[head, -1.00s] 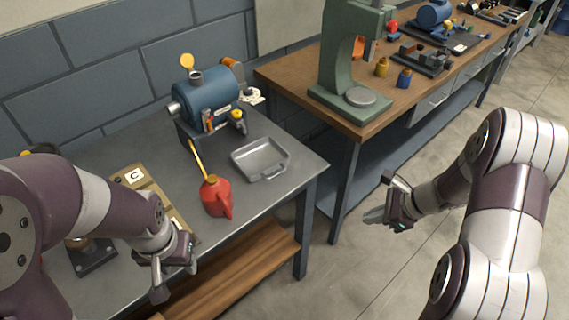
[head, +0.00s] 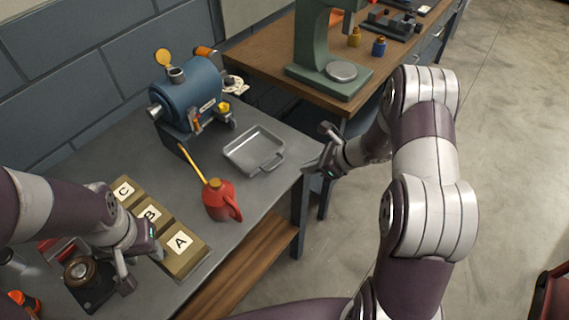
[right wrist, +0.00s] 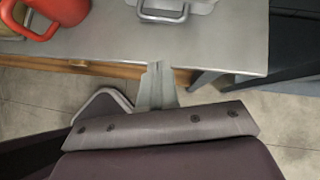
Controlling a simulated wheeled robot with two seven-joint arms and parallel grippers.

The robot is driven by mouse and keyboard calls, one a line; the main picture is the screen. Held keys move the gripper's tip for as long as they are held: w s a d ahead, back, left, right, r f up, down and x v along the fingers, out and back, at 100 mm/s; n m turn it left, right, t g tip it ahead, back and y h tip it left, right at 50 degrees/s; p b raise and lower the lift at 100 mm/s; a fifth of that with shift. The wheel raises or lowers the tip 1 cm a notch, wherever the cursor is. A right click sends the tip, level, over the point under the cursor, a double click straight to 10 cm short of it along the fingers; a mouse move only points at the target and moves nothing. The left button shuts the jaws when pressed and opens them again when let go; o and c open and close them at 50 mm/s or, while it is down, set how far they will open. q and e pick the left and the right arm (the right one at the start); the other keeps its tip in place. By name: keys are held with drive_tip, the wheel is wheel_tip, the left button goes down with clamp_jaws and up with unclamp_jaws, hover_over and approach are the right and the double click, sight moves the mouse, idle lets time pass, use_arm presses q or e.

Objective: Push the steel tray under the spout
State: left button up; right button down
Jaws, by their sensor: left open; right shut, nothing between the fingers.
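The steel tray (head: 240,153) lies flat on the grey bench, its handle toward the bench's front edge. The handle also shows in the right wrist view (right wrist: 163,12). A blue tank (head: 190,92) on a stand is behind and left of the tray, with a yellow tap-like part (head: 223,107) at its front, perhaps the spout. My right gripper (head: 314,166) is shut and empty, just off the bench's right edge, right of the tray and apart from it. Its fingers show in the right wrist view (right wrist: 157,86). My left gripper (head: 140,268) is open over the bench's near left part.
A red oil can (head: 219,201) with a long yellow spout stands left of the tray. Boxes marked A, B and C (head: 181,243) sit near my left gripper. A wooden workbench (head: 262,56) with a green press (head: 318,50) stands behind. Bench surface between tray and tank looks clear.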

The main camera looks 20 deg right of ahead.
drive_tip(key=w+a+f, duration=0.1)
drive_tip(key=w+a+p, duration=0.1)
drive_tip(key=a, duration=0.1)
drive_tip(key=w+a+f, duration=0.1)
drive_tip(key=shift+w+a+f, duration=0.25)
drive_tip(key=shift+a+f, duration=0.05)
drive_tip(key=shift+w+a, duration=0.3)
drive_tip(key=shift+a, duration=0.1)
drive_tip(key=shift+w+a, duration=0.1)
drive_tip(key=shift+f, duration=0.1)
